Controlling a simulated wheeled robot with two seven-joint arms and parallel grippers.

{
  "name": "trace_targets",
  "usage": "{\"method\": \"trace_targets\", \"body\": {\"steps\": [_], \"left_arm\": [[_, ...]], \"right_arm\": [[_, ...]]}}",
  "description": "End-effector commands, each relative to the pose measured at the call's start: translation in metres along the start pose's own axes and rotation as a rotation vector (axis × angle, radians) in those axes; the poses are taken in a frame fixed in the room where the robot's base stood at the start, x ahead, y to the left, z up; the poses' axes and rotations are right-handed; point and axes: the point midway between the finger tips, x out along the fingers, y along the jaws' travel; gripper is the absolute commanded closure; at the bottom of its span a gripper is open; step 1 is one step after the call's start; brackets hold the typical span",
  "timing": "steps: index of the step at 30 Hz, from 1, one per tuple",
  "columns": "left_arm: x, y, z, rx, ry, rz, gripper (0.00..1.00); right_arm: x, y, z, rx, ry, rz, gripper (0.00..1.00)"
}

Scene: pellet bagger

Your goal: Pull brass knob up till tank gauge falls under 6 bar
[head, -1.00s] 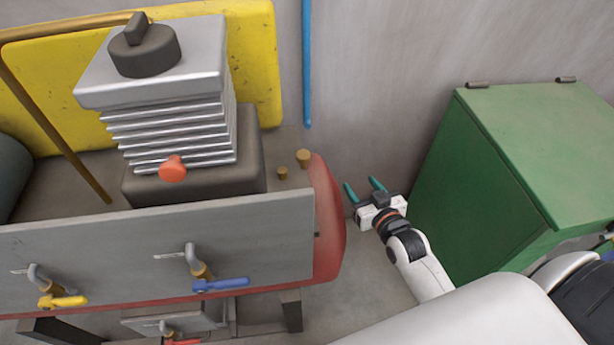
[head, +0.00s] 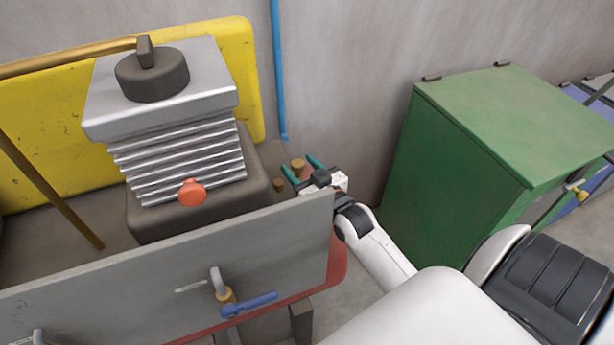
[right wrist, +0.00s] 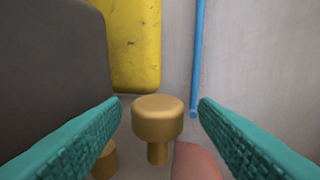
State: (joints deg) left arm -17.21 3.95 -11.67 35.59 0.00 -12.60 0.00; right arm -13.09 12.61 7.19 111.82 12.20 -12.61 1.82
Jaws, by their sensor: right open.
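The brass knob (head: 298,167) stands upright at the right end of the compressor tank (head: 338,268), behind the grey panel. In the right wrist view the knob (right wrist: 158,117) shows a round, wide head on a thinner stem. My right gripper (head: 300,166) is open, with its teal fingers to either side of the knob. In the right wrist view the knob sits centred between the fingers, with gaps on both sides. A second, smaller brass fitting (head: 279,185) stands just left of it. The tank gauge's dial is not visible. My left gripper is not in view.
The grey panel (head: 180,265) stands in front, with a blue-handled valve (head: 250,304). The finned compressor block (head: 180,165) with an orange knob (head: 192,192) is to the left. A green cabinet (head: 490,130) is to the right. A blue pipe (head: 278,70) runs down the wall.

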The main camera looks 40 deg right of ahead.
Motion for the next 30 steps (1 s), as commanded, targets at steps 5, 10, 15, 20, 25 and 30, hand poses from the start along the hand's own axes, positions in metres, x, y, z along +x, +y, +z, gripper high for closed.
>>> {"method": "trace_targets", "body": {"steps": [5, 10, 15, 20, 25, 30], "left_arm": [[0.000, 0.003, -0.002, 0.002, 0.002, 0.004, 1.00], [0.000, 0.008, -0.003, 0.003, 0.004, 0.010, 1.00], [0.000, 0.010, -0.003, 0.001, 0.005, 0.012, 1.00], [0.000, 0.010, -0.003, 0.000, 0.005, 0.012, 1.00], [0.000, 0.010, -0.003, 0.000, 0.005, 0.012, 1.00], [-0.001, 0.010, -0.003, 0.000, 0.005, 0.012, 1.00]], "right_arm": [[0.022, 0.000, 0.000, 0.000, 0.000, 0.000, 0.45], [0.030, 0.000, 0.000, -0.001, 0.001, 0.001, 0.45], [0.031, 0.000, 0.000, 0.000, 0.001, 0.001, 0.45], [0.031, 0.000, 0.000, 0.000, 0.001, 0.000, 0.60], [0.030, 0.000, 0.000, 0.000, 0.001, 0.000, 0.88], [0.030, 0.000, 0.001, 0.000, 0.001, 0.000, 0.92]]}}
